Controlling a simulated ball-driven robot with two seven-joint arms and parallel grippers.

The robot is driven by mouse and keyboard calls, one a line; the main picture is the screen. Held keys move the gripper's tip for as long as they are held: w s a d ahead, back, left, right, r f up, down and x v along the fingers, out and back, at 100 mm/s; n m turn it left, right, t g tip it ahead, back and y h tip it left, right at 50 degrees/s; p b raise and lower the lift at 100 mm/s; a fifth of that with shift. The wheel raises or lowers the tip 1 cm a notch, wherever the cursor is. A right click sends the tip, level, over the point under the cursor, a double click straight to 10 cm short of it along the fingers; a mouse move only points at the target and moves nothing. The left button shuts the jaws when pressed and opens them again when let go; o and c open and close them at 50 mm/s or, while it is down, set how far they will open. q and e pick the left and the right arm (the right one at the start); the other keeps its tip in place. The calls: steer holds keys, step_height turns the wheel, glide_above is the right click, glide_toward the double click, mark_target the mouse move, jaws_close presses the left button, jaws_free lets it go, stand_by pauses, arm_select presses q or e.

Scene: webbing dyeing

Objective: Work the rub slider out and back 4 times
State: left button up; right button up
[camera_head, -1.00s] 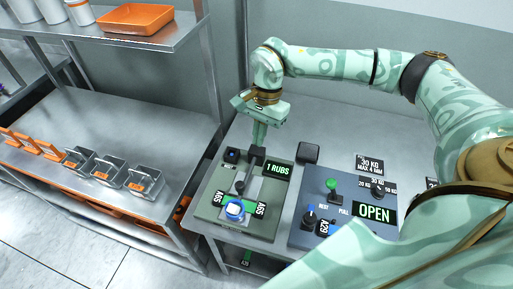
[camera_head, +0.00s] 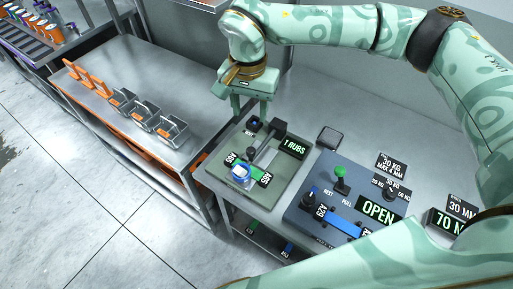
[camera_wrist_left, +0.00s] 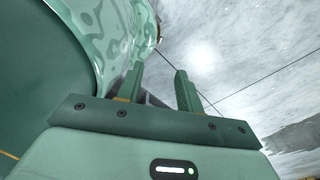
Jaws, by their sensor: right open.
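The rub device is a grey-green plate (camera_head: 218,172) whose display (camera_head: 291,146) reads "1 RUBS". My right gripper (camera_head: 251,111) is open, fingers apart and pointing down, above the back of the plate and just behind the handle. It appears empty; whether a finger touches the handle I cannot tell. My left gripper (camera_wrist_left: 160,88) is open and empty in the left wrist view.
A blue-grey device (camera_head: 300,205) with a green knob (camera_head: 340,171) and an "OPEN" display (camera_head: 378,210) stands to the right. A black block (camera_head: 329,137) sits behind.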

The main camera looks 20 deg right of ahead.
glide_above(250, 150)
step_height(250, 150, down, 7)
steer(key=shift+s+r, duration=0.1)
steer(key=shift+r, duration=0.1)
arm_select(q)
steer(key=shift+w+a+f+b, duration=0.15)
steer(key=shift+w+f+b, duration=0.25)
steer(key=shift+w, duration=0.1)
arm_select(e)
step_height(250, 150, down, 8)
steer(key=shift+f, duration=0.1)
